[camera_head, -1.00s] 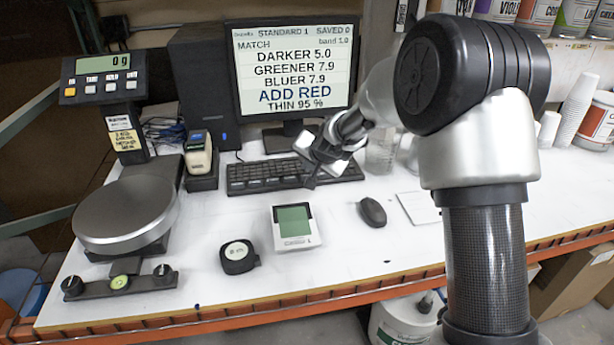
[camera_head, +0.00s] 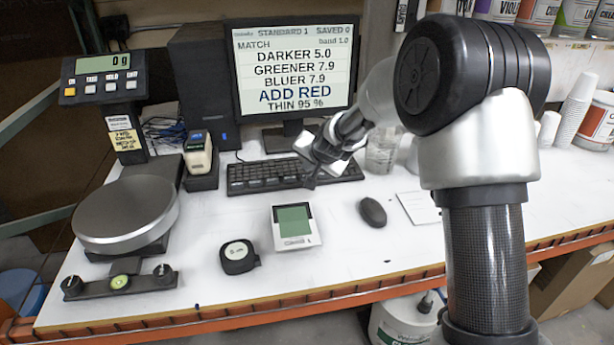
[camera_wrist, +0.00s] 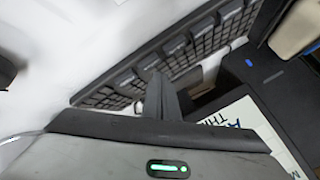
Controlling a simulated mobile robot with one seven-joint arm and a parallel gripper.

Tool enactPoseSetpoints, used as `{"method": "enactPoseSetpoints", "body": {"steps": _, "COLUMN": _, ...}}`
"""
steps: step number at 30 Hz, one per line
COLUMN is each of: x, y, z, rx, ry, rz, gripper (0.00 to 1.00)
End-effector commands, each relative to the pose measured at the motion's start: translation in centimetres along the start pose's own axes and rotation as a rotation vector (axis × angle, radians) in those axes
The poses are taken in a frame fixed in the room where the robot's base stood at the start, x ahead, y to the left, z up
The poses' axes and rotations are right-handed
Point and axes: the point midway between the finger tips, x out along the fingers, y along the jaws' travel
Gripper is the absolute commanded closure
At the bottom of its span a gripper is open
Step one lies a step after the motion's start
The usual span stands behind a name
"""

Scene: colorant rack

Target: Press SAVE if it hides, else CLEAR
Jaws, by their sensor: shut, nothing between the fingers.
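The monitor (camera_head: 293,68) shows "STANDARD 1", "SAVED 0", "MATCH", "band 1.0", "DARKER 5.0", "GREENER 7.9", "BLUER 7.9", "ADD RED" and "THIN 95 %". The dark keyboard (camera_head: 255,176) lies in front of it. Labels for SAVE or CLEAR cannot be read on it. My gripper (camera_head: 311,184) is shut and empty over the keyboard's right half, its tip pointing down. I cannot tell whether it touches a key. In the wrist view, the shut fingers (camera_wrist: 158,85) point at the keyboard (camera_wrist: 185,50), with the monitor screen (camera_wrist: 250,130) at lower right.
A scale with a round pan (camera_head: 125,215) reads 0 g at left. A handheld device (camera_head: 198,155) stands in a dock beside the keyboard. Paper cups (camera_head: 575,105) stand at right.

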Motion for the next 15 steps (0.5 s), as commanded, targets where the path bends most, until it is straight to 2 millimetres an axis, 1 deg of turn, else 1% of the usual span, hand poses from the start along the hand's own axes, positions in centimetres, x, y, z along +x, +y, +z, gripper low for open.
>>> {"method": "enactPoseSetpoints", "body": {"steps": 6, "x": 0.59, "y": 0.43, "z": 0.43, "rx": 0.000, "ry": 0.000, "rz": 0.000, "gripper": 1.00}}
{"method": "enactPoseSetpoints", "body": {"steps": 15, "x": 0.54, "y": 0.39, "z": 0.39, "rx": 0.000, "ry": 0.000, "rz": 0.000, "gripper": 1.00}}
